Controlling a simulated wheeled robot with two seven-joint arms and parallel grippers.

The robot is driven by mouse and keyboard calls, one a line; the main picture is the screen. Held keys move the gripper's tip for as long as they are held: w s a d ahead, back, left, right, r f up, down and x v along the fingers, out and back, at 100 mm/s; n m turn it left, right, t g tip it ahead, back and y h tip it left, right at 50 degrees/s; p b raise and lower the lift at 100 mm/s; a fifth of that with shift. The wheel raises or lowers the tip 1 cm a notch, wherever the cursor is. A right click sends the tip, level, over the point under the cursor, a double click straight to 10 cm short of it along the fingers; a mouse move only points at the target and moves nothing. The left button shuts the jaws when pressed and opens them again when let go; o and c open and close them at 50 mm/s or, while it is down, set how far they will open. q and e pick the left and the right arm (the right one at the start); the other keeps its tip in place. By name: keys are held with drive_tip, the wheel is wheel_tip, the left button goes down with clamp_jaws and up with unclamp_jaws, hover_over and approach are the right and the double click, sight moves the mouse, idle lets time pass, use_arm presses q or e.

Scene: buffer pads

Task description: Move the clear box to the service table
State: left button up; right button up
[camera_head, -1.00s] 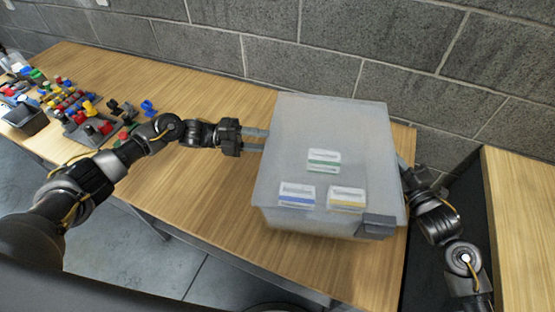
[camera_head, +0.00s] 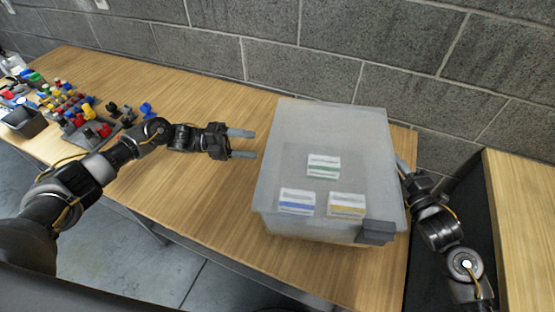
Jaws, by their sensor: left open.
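The clear box (camera_head: 330,135) is a large translucent bin on the right end of the wooden table (camera_head: 215,190). Three labelled packs, green, blue and yellow, show in it. My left gripper (camera_head: 248,144) is open and empty, just left of the box, its two fingers pointing at the box's left wall with a small gap. My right gripper (camera_head: 402,168) is at the box's right wall. Its fingers are mostly hidden by the box and the hand, so its jaw state and contact are unclear.
Another wooden table (camera_head: 520,215) stands at the far right, across a dark gap. Small coloured parts and a dark grey bin (camera_head: 24,121) are on the left of the long table. A grey block wall (camera_head: 400,60) runs behind.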

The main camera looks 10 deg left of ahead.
use_arm(q)
drive_tip(key=a, duration=0.4)
drive_tip(key=shift+s+a, duration=0.1)
drive_tip(key=shift+a, duration=0.1)
use_arm(e)
drive_tip(key=v, duration=1.2)
